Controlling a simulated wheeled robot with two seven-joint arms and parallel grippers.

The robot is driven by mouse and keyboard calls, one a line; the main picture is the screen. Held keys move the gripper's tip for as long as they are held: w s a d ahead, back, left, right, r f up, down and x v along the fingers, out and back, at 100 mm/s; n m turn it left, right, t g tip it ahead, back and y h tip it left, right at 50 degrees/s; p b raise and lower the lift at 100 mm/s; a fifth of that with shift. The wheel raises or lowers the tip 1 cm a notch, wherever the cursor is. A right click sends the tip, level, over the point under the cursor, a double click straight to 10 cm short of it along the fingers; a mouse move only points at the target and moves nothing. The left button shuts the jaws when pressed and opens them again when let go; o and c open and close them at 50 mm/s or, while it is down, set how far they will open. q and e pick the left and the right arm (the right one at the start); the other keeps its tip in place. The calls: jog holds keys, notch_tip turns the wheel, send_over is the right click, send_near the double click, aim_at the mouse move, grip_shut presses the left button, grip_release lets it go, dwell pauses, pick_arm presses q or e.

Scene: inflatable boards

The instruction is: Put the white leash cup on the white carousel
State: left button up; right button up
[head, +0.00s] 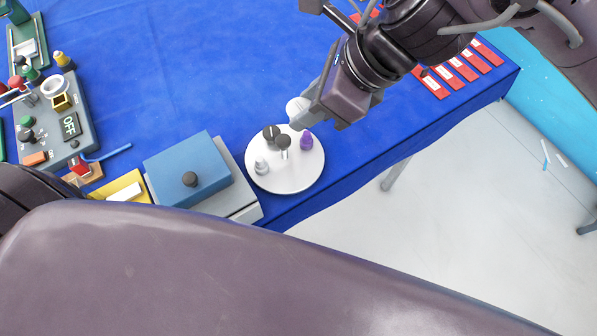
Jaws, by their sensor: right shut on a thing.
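The white carousel (290,181) is a round disc near the front edge of the blue table. Small pieces stand on it: a purple one (306,141), a light grey one (261,165) and dark ones (271,133). My right gripper (304,113) comes in from the upper right and is at the far rim of the carousel in the picture. It is shut on a white rounded piece (295,106), which looks like the white leash cup. The gripper partly hides it, and I cannot tell whether it touches the disc. My left gripper is out of view.
A blue box with a black knob (187,170) sits close left of the carousel on a grey base. A grey panel marked OFF (52,140) stands farther left. Red tags (462,68) lie at the upper right. The blue table (200,65) is clear beyond the box.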

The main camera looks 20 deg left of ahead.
jog(key=shift+a+f, duration=0.1)
jog(key=shift+f, duration=0.05)
notch_tip(320, 180, down, 20)
jog(key=p, duration=0.3)
jog(key=shift+r+p, duration=0.25)
jog(key=shift+p, duration=0.1)
jog(key=o, duration=1)
jog(key=shift+c, duration=0.2)
jog(key=b+v, duration=0.2)
jog(key=v, duration=1)
